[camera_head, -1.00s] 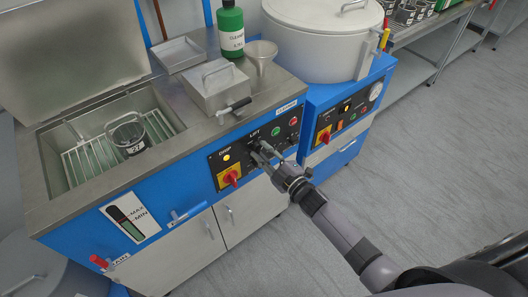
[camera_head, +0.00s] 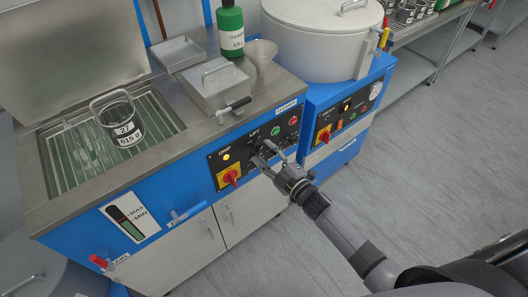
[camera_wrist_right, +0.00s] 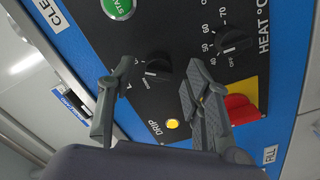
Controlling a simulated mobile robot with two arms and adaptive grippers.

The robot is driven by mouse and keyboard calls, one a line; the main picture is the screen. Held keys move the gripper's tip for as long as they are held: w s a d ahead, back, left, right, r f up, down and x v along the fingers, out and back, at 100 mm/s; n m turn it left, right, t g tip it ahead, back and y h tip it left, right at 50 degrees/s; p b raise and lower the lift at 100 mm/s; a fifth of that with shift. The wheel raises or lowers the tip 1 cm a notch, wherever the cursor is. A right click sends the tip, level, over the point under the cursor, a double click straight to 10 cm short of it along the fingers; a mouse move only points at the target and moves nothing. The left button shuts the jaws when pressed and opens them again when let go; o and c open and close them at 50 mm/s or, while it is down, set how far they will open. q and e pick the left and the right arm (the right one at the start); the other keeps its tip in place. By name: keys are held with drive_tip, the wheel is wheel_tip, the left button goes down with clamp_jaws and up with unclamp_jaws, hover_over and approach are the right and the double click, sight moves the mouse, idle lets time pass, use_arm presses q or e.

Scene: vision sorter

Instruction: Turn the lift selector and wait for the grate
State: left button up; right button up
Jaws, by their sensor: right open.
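The lift selector (camera_wrist_right: 158,71), a black round knob, sits on the dark panel between my open fingers in the right wrist view; no contact shows. In the head view my right gripper (camera_head: 267,153) is at the panel under the LIFT label, partly hiding the knob. The grate (camera_head: 70,160) lies high in the tank at left, near the rim. A wire-handled basket (camera_head: 124,122) marked 27 and 615 g stands upright on it. My left gripper is out of view.
Beside the selector are the heat knob (camera_wrist_right: 235,41), a red-yellow switch (camera_wrist_right: 242,108), the lit amber drip lamp (camera_wrist_right: 172,124) and a green start button (camera_wrist_right: 117,8). A lidded box (camera_head: 216,92), a funnel (camera_head: 262,62) and a green bottle (camera_head: 231,30) stand on the worktop.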

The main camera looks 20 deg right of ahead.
drive_tip(key=v, duration=1.1)
drive_tip(key=s+d+f+m+g+h, duration=0.1)
drive_tip(key=s+f+m+g+h, duration=0.2)
drive_tip(key=f, duration=0.6)
drive_tip(key=s+d+f+m+g, duration=0.2)
drive_tip(key=s+f, duration=0.4)
drive_tip(key=f, duration=0.4)
drive_tip(key=s+d+f+m+g+h, duration=0.1)
drive_tip(key=s+f+m+g+h, duration=0.2)
drive_tip(key=f, duration=0.6)
drive_tip(key=s+a+f+m+g, duration=0.1)
drive_tip(key=s+f+g, duration=0.3)
drive_tip(key=s, duration=0.9)
drive_tip(key=s+a+f+m+g, duration=0.1)
drive_tip(key=s+f+m+g, duration=0.2)
drive_tip(key=s+f, duration=0.7)
drive_tip(key=s+g, duration=0.1)
drive_tip(key=s, duration=0.3)
drive_tip(key=shift+s+f, duration=0.15)
drive_tip(key=shift+s, duration=0.1)
